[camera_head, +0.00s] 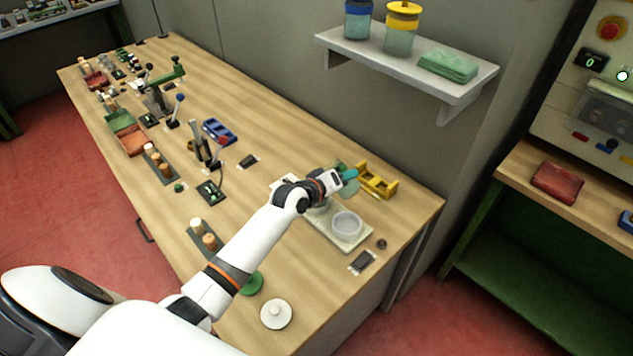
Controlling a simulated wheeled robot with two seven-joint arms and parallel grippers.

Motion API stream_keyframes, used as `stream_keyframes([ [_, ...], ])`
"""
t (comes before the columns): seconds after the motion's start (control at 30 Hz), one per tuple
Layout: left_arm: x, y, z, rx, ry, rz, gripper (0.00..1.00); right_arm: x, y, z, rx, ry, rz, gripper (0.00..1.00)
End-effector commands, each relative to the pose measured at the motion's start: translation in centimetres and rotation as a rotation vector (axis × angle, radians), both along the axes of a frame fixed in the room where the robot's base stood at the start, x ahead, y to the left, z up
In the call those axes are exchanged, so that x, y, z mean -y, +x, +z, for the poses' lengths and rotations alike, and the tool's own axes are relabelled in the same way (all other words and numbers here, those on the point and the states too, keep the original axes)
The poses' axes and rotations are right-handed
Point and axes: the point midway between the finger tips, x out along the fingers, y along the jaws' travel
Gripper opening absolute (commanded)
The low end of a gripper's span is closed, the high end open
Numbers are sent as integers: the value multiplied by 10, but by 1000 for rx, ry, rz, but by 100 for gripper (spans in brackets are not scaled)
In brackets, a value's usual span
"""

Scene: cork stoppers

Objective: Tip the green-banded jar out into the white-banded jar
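The green-banded jar (349,188) is a greenish see-through jar at the back of the pale tray (331,229), largely covered by my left gripper (350,174). The gripper's teal fingertips overlap the jar near its top. I cannot tell whether they are closed on it or only beside it. The white-banded jar (347,223) stands upright and open towards the front of the tray, with a pale rim. A green lid (251,284) and a white knobbed lid (276,313) lie on the bench near its front edge. My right gripper is not in view.
A yellow holder (377,180) stands just behind the gripper. A small dark device (362,261) and a dark round piece (381,244) lie right of the tray. A wall shelf (410,68) with jars and a green cloth hangs above. Levers and corks crowd the bench's left.

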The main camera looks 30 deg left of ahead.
Motion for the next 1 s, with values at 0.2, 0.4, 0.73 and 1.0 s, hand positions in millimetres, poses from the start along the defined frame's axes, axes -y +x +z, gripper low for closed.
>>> stream_keyframes([
  [0.2, 0, 1, 2, 1, -28, 0, 24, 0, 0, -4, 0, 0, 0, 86],
  [0.4, 0, 1, 2, 0, -56, 0, 24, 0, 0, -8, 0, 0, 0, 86],
  [0.73, 0, 1, 1, -3, -101, 1, 24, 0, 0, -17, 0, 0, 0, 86],
  [1.0, 0, 1, 0, -6, -128, -1, 24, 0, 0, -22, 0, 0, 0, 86],
])
